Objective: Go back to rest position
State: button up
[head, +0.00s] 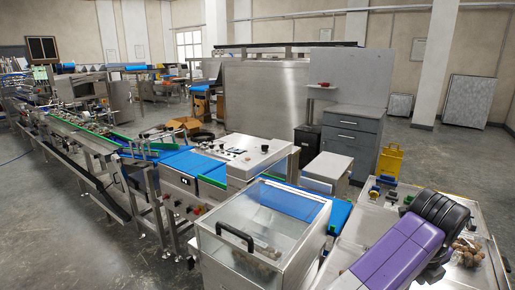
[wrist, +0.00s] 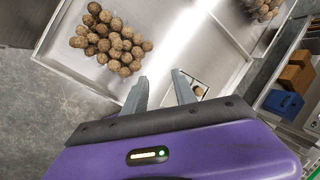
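My gripper (wrist: 160,78) shows at the middle of the wrist view. Its two grey fingers are apart, with nothing seen between them. A pile of brown round items (wrist: 112,40) lies on a metal tray surface (wrist: 75,68) beyond the left finger. A second brown cluster (wrist: 262,8) is cut off at the top right. A small light box or tray (wrist: 204,83) with a brown item shows just right of the right finger, partly hidden by it. In the head view, my purple arm hides part of the metal table, and brown items (head: 467,253) show beside it.
A clear-lidded machine (head: 255,225) with a black handle stands left of my arm. A conveyor line (head: 100,150) runs off to the left. A yellow object (head: 390,160) stands behind the metal table. Blue and brown boxes (wrist: 284,102) sit at the wrist view's right. Open floor lies back right.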

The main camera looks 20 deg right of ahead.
jog(key=w+d+r+n+t+h, duration=0.2)
jog(key=d+r+n+h, duration=0.35)
jog(key=d, duration=0.25)
notch_tip(320, 180, up, 13)
jog(key=w+n+t+h, duration=0.2)
jog(key=n+t+h, duration=0.4)
jog(key=n, duration=0.5)
jog(key=s+a+f+n+t+y, duration=0.15)
jog(key=a+n+t+y, duration=0.45)
jog(key=a+n+t, duration=0.65)
jog(key=s+a+f+n+g+y, duration=0.1)
jog(key=s+a+f+n+y, duration=0.25)
jog(key=a+n, duration=0.2)
jog(key=s+a+f+n+g+y, duration=0.1)
jog(key=s+a+f+n+y, duration=0.25)
jog(key=a, duration=0.35)
jog(key=s+a+f+g+y, duration=0.1)
jog(key=s+a+f, duration=0.4)
jog(key=s, duration=0.7)
jog(key=s+a+f+m+g+y, duration=0.1)
jog(key=s+a+f+g, duration=0.3)
jog(key=s+f, duration=0.4)
jog(key=s+a, duration=0.1)
jog(key=s, duration=0.3)
jog(key=shift+a+f, duration=0.15)
jog(key=shift+f, duration=0.15)
